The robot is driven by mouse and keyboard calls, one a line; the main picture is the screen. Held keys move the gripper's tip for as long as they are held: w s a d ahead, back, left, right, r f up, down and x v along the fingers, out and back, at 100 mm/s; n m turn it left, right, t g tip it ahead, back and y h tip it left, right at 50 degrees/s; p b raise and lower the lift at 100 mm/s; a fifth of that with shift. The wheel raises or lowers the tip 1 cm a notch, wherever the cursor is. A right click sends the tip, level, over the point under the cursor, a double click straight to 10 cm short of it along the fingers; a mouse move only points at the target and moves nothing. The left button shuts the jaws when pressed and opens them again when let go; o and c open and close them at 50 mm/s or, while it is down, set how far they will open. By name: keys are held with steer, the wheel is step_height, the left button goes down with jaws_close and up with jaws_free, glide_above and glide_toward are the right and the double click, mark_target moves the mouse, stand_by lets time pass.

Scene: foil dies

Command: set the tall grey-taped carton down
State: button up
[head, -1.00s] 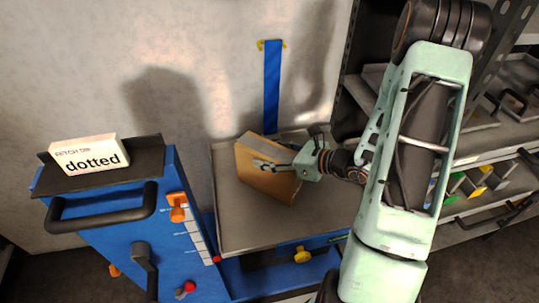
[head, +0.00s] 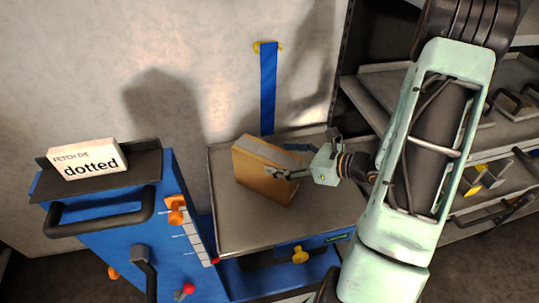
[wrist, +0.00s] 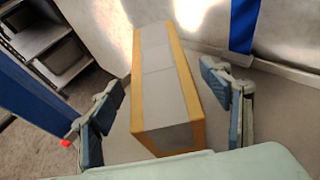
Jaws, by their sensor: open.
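The tall carton (head: 263,172) is tan with a grey tape band along its narrow face. It is on the grey tray top (head: 240,234) of the blue cart, and looks turned at an angle. In the wrist view the carton (wrist: 165,88) stands between my open fingers, with a gap on each side. My gripper (head: 290,174) is at the carton's right side in the head view, and in the wrist view its fingers (wrist: 162,112) are spread apart. The carton's underside is hidden.
A blue cabinet (head: 100,250) with a black handle and a white "dotted" sign (head: 86,158) stands at the left. A blue strip (head: 268,85) hangs on the wall behind. Shelves with drawers (head: 480,185) are at the right. The tray's front part is clear.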

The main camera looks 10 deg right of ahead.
steer(key=v, duration=0.6)
steer(key=shift+s, duration=0.15)
steer(key=shift+d+r+p, duration=0.1)
steer(key=shift+d+p, duration=0.05)
steer(key=shift+p, duration=0.3)
